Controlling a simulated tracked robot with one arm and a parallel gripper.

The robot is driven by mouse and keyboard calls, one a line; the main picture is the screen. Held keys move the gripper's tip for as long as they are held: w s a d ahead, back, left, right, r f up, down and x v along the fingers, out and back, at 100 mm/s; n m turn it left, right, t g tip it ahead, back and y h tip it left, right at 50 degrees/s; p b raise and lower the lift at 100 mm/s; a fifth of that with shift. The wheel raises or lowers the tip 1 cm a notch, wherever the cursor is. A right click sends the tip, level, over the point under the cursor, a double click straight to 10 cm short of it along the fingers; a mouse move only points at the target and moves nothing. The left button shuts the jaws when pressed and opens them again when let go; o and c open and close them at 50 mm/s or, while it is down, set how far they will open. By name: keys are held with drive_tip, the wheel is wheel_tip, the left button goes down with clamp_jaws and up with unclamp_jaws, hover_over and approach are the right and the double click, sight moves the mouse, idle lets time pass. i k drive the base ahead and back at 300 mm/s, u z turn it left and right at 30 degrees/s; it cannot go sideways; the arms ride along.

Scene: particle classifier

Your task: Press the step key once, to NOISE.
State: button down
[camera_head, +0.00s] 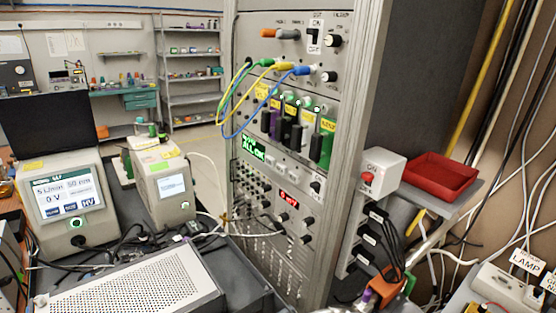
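No key with a readable STEP or NOISE label shows, so I cannot tell which key is the step key. A rack module has a green lit display (253,148) with a row of small pale keys (280,168) to its lower right; the display text is too small to read surely. The classifier (65,200) at the left has a screen (66,196) reading about 5 L/min, 50 nm and 0 V, with blue touch fields and a green-ringed round button (76,223) below. My gripper is not in view.
The tall rack (345,130) stands centre, with looped coloured cables (245,95) across its upper front. A smaller instrument (160,178) stands beside the classifier. A perforated case (130,290) and loose cables fill the bench front. A red tray (432,177) and a red-button box (375,172) are right.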

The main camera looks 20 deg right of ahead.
sight(269, 161)
drive_tip(key=u, duration=0.05)
drive_tip(key=i, duration=1.55)
